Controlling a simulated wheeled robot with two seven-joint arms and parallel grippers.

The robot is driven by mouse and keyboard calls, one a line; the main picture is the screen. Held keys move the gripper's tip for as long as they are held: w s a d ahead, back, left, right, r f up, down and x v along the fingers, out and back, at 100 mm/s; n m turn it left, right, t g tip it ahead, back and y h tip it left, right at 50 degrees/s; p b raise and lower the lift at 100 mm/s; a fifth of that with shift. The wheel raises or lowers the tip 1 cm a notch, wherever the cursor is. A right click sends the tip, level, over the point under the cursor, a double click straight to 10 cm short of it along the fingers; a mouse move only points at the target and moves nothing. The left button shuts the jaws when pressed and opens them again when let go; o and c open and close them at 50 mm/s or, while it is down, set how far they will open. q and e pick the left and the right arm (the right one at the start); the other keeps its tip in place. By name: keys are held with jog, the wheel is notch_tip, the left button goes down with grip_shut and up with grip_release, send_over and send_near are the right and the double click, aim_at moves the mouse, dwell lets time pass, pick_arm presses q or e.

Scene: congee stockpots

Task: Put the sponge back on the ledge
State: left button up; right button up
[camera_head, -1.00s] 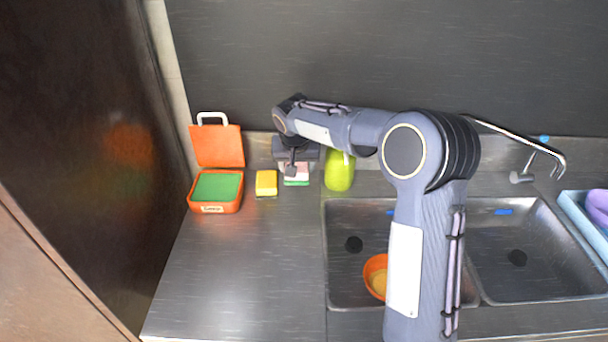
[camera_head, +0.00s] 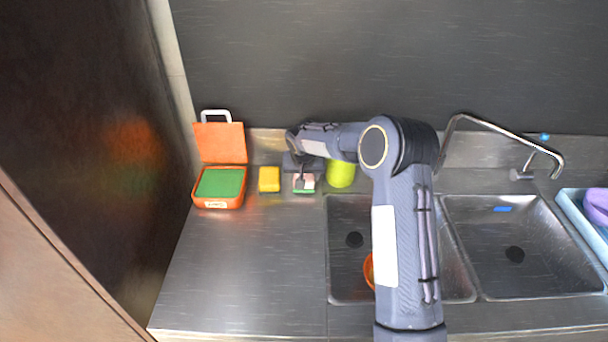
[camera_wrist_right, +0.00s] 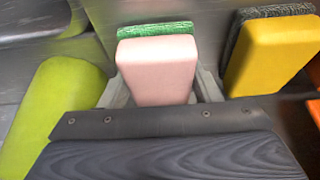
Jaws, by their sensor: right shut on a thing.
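A sponge with a pink body and a green scouring layer (camera_head: 304,188) is at the back of the steel counter in the head view, partly hidden by my right gripper (camera_head: 303,178). In the right wrist view the pink and green sponge (camera_wrist_right: 157,68) sits between the two grey fingers of my right gripper (camera_wrist_right: 160,88), which is shut on it. I cannot tell whether the sponge touches the counter. The steel ledge (camera_head: 268,146) runs along the back wall behind it. My left gripper is not in view.
A yellow sponge (camera_head: 269,180) with a dark layer stands left of the held sponge, near an open orange box (camera_head: 218,203). A green bottle (camera_head: 341,174) stands close on the right. The sink (camera_head: 345,290) and faucet (camera_head: 490,125) lie further right. The front left counter is clear.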

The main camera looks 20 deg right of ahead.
jog(key=shift+f, duration=0.15)
jog(key=o, duration=0.9)
jog(key=shift+o, duration=0.2)
